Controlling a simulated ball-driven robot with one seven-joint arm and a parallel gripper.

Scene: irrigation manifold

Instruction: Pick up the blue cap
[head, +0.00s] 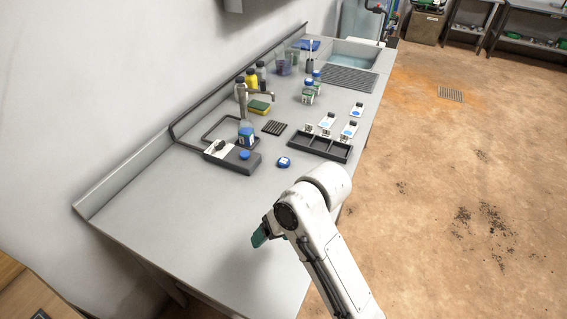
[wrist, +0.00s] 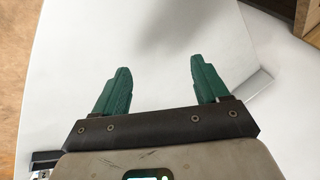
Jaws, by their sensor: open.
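A small round blue cap (head: 283,162) lies on the grey counter, between the dark box with a blue knob and the black compartment tray. My gripper (head: 260,238) is over the near part of the counter, nearer than the cap and apart from it. In the wrist view my gripper (wrist: 160,63) shows its two green fingers spread apart with nothing between them. The cap is not seen in the wrist view, where a bare pale surface lies beyond the fingers.
A dark box (head: 240,163) with a blue knob stands left of the cap. A black compartment tray (head: 320,149) stands to its right. Blue-lidded jars, bottles, a sponge (head: 259,106) and a sink (head: 352,56) are farther back. The counter's near part is clear.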

